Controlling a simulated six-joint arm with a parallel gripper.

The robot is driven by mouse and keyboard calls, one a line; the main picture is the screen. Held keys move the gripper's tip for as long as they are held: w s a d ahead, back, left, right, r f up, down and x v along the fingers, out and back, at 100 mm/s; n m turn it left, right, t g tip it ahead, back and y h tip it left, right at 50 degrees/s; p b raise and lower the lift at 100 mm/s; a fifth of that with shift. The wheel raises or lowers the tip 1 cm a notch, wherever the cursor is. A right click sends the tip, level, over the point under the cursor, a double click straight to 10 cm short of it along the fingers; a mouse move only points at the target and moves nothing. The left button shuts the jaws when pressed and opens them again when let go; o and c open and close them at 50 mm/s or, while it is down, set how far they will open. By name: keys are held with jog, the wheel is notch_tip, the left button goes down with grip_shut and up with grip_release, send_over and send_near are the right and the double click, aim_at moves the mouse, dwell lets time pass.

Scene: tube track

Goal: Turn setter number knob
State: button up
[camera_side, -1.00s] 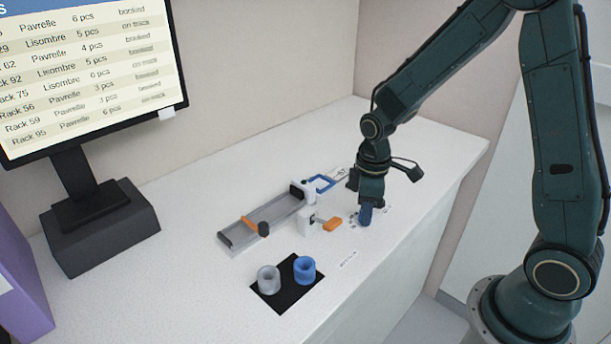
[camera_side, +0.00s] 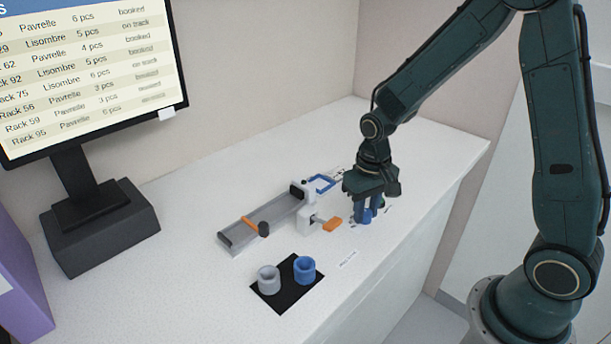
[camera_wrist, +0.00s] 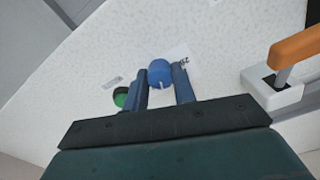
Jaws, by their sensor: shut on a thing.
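The setter number knob is a small blue knob with a white pointer mark, on the counter. In the wrist view the knob (camera_wrist: 160,73) sits between my gripper's two fingers (camera_wrist: 160,84), its top showing past the fingertips. In the side view the knob (camera_side: 367,215) shows low between the fingers of my gripper (camera_side: 366,211), which points straight down. The fingers are shut on the knob. Part of the number marks beside it shows in the wrist view; the rest is hidden by the fingers.
A grey track (camera_side: 262,222) with an orange-handled lever (camera_side: 331,224) stands left of my gripper. A blue frame (camera_side: 320,183) is behind it. A grey cup (camera_side: 268,280) and a blue cup (camera_side: 304,270) stand on a black mat. A green round thing (camera_wrist: 121,97) is beside the fingers.

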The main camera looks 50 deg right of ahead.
aim_at(366, 212)
jog(key=m, duration=0.5)
dwell(0.4)
jog(key=o, duration=1)
notch_tip(366, 212, up, 14)
jog(key=shift+f, duration=0.1)
dwell(0.4)
dwell(0.3)
